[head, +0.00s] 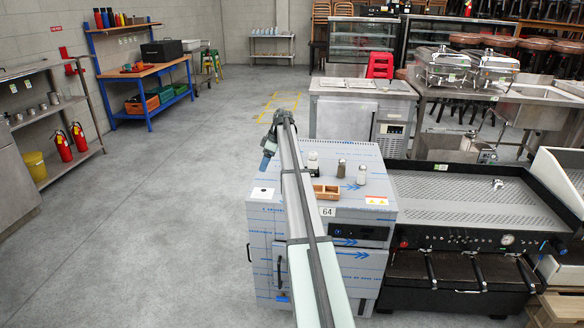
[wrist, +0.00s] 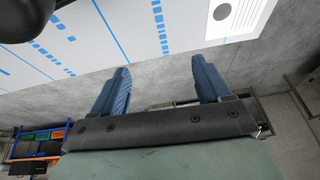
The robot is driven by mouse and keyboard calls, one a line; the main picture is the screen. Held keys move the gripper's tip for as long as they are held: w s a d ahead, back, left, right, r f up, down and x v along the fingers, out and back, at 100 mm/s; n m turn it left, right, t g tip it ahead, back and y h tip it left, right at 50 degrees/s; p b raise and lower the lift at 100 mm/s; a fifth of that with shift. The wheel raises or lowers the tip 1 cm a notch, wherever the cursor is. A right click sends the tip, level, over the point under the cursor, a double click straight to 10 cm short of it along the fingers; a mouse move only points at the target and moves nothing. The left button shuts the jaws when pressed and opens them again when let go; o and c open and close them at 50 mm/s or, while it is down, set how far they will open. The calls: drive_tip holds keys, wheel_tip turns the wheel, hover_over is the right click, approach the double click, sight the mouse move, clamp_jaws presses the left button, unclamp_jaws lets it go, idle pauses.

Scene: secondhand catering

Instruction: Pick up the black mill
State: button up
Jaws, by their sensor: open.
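My gripper (head: 267,160) is left of these, near the cabinet's left edge. In the wrist view its blue fingers (wrist: 162,88) are apart and empty. A dark rounded shape (wrist: 25,18) is cut off at the top left there.
A wooden divided box (head: 327,192) sits on the cabinet top in front of the small pieces. A white label (head: 262,193) lies at its front left; it also shows in the wrist view (wrist: 235,18). A black griddle (head: 470,200) adjoins on the right. Open floor lies left.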

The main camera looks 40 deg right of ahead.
drive_tip(key=shift+n, duration=0.3)
drive_tip(key=s+d+r, duration=0.1)
drive_tip(key=d, duration=0.2)
drive_tip(key=d+r, duration=0.2)
drive_tip(key=d, duration=0.1)
drive_tip(key=s+d+r, duration=0.1)
drive_tip(key=d, duration=0.2)
drive_tip(key=shift+s+d+r, duration=0.1)
drive_tip(key=shift+s+r, duration=0.25)
drive_tip(key=shift+r, duration=0.05)
drive_tip(key=s+d+r, duration=0.5)
drive_tip(key=r, duration=0.1)
drive_tip(key=shift+n, duration=0.3)
drive_tip(key=x, duration=0.8)
drive_tip(key=shift+w+d+f, duration=0.1)
drive_tip(key=shift+w+x, duration=0.2)
drive_tip(key=shift+x, duration=1.2)
drive_tip(key=shift+w+x, duration=0.2)
drive_tip(key=shift+x, duration=1.2)
drive_tip(key=c, duration=1.2)
drive_tip(key=shift+r, duration=0.2)
